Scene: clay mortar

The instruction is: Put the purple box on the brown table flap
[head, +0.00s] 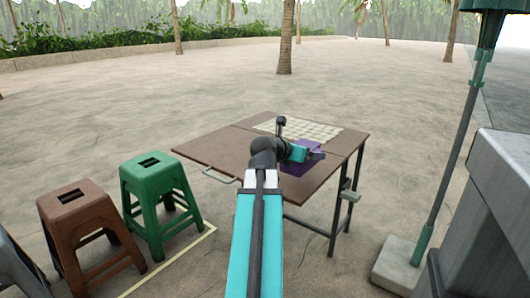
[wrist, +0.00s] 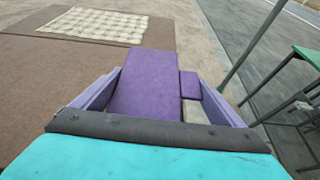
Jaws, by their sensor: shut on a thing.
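The purple box (head: 303,168) is at the end of my arm, over the right part of the brown folding table (head: 215,148) in the head view. My gripper (head: 315,155) is shut on it. In the wrist view the purple box (wrist: 145,82) lies between the two lavender fingers. I cannot tell whether its underside touches the table. A seam divides the brown top, and the left section has a metal handle at its edge. I cannot tell which section is the flap. My arm hides part of the top.
A pale woven mat (head: 300,130) lies on the table's far part. A green stool (head: 155,190) and a brown stool (head: 80,225) stand left of the table. A green pole (head: 450,165) on a concrete base stands right. The table's left section is bare.

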